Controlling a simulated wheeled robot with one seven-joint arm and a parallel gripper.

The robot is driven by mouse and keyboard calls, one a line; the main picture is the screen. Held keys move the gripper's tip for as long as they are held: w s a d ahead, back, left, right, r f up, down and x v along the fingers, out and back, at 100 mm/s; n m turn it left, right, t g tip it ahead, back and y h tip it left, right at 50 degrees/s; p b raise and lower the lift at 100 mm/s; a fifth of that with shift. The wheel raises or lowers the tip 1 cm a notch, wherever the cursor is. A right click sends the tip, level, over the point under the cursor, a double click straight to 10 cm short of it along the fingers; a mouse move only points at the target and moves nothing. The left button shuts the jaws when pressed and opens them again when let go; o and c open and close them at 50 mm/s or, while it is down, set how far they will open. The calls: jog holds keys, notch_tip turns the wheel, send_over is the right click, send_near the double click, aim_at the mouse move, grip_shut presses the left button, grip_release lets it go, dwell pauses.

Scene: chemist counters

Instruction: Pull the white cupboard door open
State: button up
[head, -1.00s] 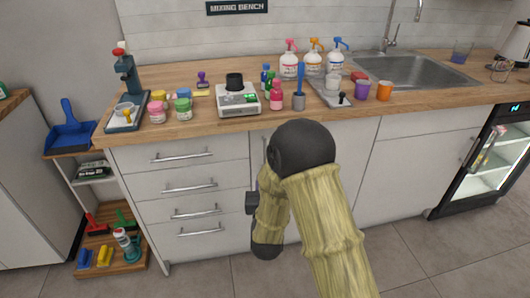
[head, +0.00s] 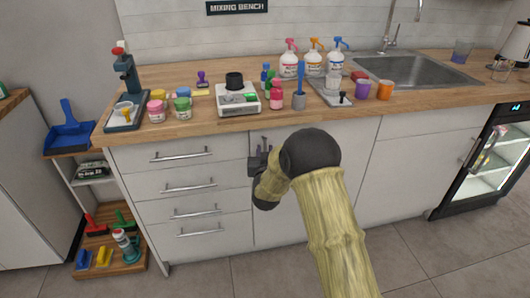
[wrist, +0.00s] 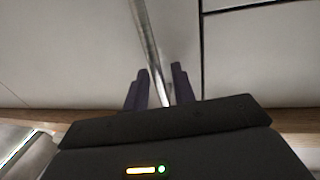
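The white cupboard door (head: 355,155) is under the counter, just right of the drawer stack, and looks shut. My arm hides its middle. My gripper (head: 260,160) is at the door's upper left edge in the head view. In the wrist view, a long metal bar handle (wrist: 148,42) runs down between the two dark fingers of my gripper (wrist: 160,70). The fingers are apart, one on each side of the bar, with a visible gap at least on the right. The white door surface (wrist: 75,50) fills the wrist view's upper left.
A stack of white drawers (head: 185,172) with bar handles stands left of the door. The wooden counter (head: 215,122) above holds bottles, jars and a scale (head: 238,100). A glass-fronted fridge (head: 490,160) is at right. The floor is clear.

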jog(key=shift+w, duration=0.15)
grip_shut()
jog(key=shift+d, duration=0.1)
